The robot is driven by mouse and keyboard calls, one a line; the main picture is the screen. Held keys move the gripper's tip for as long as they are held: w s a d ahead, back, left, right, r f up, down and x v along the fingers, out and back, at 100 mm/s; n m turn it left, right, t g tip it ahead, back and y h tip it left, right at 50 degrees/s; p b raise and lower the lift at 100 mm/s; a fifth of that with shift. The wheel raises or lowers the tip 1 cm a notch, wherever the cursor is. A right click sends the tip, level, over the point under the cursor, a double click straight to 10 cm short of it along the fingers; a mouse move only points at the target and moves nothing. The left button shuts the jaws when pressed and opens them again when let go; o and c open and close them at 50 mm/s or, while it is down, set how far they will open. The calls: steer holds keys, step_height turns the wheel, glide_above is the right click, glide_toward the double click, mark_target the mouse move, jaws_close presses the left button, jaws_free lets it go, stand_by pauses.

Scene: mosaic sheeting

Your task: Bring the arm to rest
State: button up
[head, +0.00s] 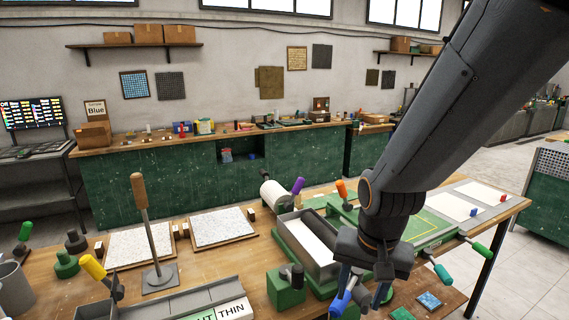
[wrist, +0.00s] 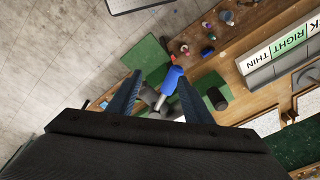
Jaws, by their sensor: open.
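My gripper (head: 362,290) hangs at the lower right of the head view, fingers pointing down over the front of the wooden bench (head: 215,265). In the wrist view my gripper (wrist: 159,80) has its two fingers apart. A blue handle (wrist: 171,82) on a grey fitting shows between and beyond the fingers there. The blue handle (head: 340,303) also shows beside the fingers in the head view. I cannot tell how far the fingers are from it; nothing appears gripped. My dark arm comes down from the upper right and hides part of the bench.
A grey tray (head: 308,248) on a green base and a green board (head: 425,229) stand close to my gripper. Upright tools include a wood-handled one (head: 144,225) and an orange-handled one (head: 342,190). A label rack (head: 180,303) lies at the front. Floor (wrist: 60,60) is clear.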

steer(key=d+n, duration=0.4)
steer(key=d, duration=0.1)
step_height(320, 180, down, 12)
steer(key=b, duration=0.9)
steer(key=shift+w+a+r+g+b, duration=0.2)
steer(key=shift+w+a+g+b, duration=0.1)
steer(key=shift+a+b, duration=0.1)
